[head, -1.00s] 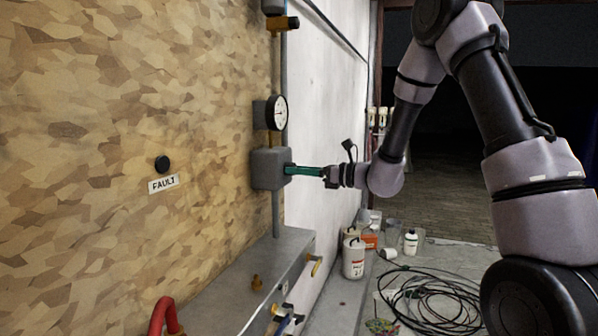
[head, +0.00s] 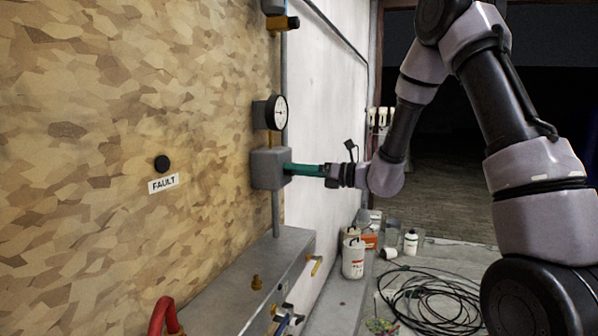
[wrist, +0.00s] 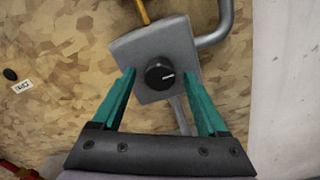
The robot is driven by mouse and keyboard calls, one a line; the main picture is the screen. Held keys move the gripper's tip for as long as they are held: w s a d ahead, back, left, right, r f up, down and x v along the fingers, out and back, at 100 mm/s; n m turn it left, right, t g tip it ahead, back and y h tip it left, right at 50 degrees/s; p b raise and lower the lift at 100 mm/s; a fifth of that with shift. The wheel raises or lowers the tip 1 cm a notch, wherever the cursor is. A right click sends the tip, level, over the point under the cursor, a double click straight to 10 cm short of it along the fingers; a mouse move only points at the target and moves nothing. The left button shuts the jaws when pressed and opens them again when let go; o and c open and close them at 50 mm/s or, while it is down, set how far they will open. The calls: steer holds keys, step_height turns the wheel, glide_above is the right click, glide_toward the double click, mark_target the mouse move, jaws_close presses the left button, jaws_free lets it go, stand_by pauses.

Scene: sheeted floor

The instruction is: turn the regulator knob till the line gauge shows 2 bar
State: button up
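The regulator is a grey box (head: 268,168) on a vertical pipe on the wall. Its round black knob (wrist: 160,74) with a white mark shows in the wrist view; in the head view I cannot make it out. The line gauge (head: 279,113), a white dial in a black case, sits just above the box; its reading is too small to tell. My gripper (head: 290,169) reaches the box from the right. In the wrist view its teal fingers (wrist: 159,72) are spread, one on each side of the knob, with gaps between.
A black button (head: 162,163) and a FAULT label (head: 164,183) are on the wall at left.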

steer(key=v, duration=1)
steer(key=shift+d, duration=0.4)
steer(key=shift+s, duration=0.15)
steer(key=shift+r, duration=0.1)
steer(key=s+d+r+n+g+h, duration=0.1)
steer(key=s+r+n+g+h, duration=0.2)
steer(key=s+n, duration=0.45)
steer(key=s+d+r+n+g+h, duration=0.1)
steer(key=s+r+n+g+h, duration=0.15)
steer(key=s+n, duration=0.5)
steer(key=s+d+r+n+t+h, duration=0.2)
steer(key=s+d+n+t+h, duration=0.1)
steer(key=d, duration=0.4)
steer(key=s+d+r+n+t+h, duration=0.3)
steer(key=s+d+n+h, duration=0.2)
steer(key=d+h, duration=0.1)
steer(key=shift+d, duration=0.45)
